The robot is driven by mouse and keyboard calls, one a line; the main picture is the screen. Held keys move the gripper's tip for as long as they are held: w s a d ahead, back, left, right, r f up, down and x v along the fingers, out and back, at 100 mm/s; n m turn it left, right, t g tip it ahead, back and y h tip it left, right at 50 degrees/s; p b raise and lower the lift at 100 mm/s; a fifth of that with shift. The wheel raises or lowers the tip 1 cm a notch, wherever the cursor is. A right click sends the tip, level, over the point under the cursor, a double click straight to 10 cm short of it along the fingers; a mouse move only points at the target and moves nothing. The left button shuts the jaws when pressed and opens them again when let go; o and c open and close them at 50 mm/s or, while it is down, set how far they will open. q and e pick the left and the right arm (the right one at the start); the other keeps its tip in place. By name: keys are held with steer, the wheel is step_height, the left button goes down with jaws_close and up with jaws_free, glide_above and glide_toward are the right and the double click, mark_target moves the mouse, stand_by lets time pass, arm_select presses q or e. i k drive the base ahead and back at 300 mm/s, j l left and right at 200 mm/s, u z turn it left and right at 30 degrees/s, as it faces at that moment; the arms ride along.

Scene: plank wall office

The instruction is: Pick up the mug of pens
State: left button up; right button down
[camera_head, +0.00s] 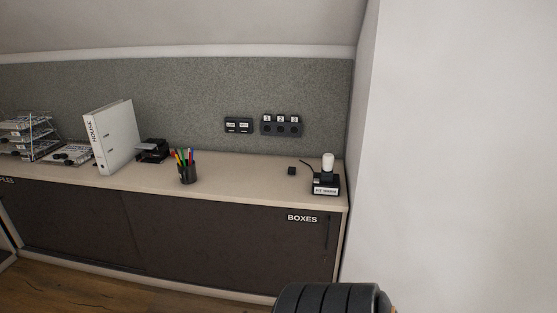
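The mug of pens (188,174) is a dark cup with several coloured pens standing upright in it. It stands on the light top of a long low cabinet (240,184), near its front edge and left of the picture's middle. Neither of my grippers shows in the head view. A dark ribbed rounded part at the bottom, right of the middle, seems to be mine; no fingers show on it. Nothing touches the mug.
A white binder (111,137) and a black hole punch (153,151) stand left of the mug. A black device with a white top (326,176) and a small black cube (292,171) are at the right. Cabinet top between mug and cube is clear. A white wall (460,150) closes the right side.

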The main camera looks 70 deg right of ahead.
mark_target(186, 168)
steer(key=z, duration=1.7)
steer(key=i+l+u, duration=0.1)
steer(key=i, duration=0.3)
